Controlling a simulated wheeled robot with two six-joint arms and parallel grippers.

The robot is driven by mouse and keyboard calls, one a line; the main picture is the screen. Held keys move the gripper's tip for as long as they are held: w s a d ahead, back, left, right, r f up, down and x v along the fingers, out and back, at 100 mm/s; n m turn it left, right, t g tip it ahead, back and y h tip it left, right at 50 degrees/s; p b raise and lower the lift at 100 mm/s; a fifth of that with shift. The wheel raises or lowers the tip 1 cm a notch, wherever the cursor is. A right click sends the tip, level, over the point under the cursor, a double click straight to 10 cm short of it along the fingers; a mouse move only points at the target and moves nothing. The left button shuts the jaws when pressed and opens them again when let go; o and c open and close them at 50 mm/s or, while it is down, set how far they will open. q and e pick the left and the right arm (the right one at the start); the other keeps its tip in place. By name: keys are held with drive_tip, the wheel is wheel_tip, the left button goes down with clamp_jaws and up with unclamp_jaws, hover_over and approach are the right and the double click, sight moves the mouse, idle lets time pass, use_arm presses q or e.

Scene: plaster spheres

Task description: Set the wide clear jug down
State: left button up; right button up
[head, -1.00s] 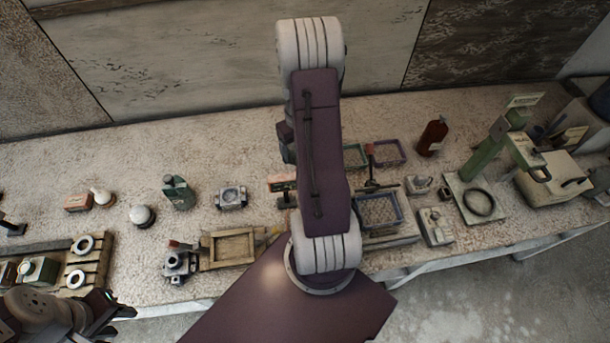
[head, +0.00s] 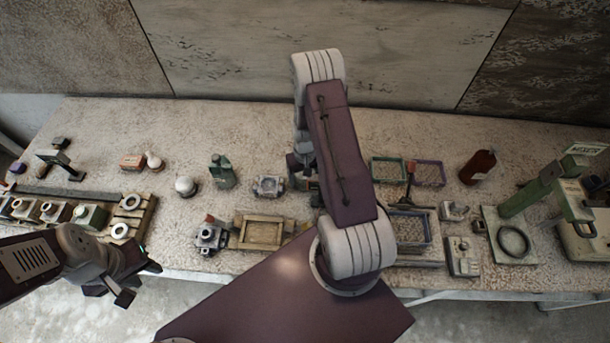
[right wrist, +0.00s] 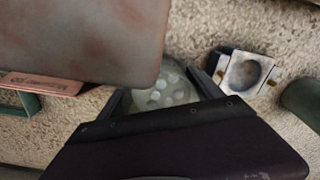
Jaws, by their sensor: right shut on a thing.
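The wide clear jug (right wrist: 167,86) shows in the right wrist view, seen from above with several white round pieces in it. My right gripper (right wrist: 163,92) is shut on it, with one dark finger on each side. The jug's base is hidden, so I cannot tell whether it touches the table. In the head view my own right arm hides the jug and most of that gripper. My left gripper (head: 139,283) is open and empty at the lower left, in front of the table's edge.
A square mould (right wrist: 246,74) and a green bottle (right wrist: 303,96) stand beside the jug. A pale blurred surface (right wrist: 85,38) covers the upper left. A wooden frame (head: 238,233) is at the table's front.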

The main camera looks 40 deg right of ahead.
drive_tip(key=shift+f, duration=0.2)
drive_tip(key=o, duration=2)
drive_tip(key=shift+r, duration=0.15)
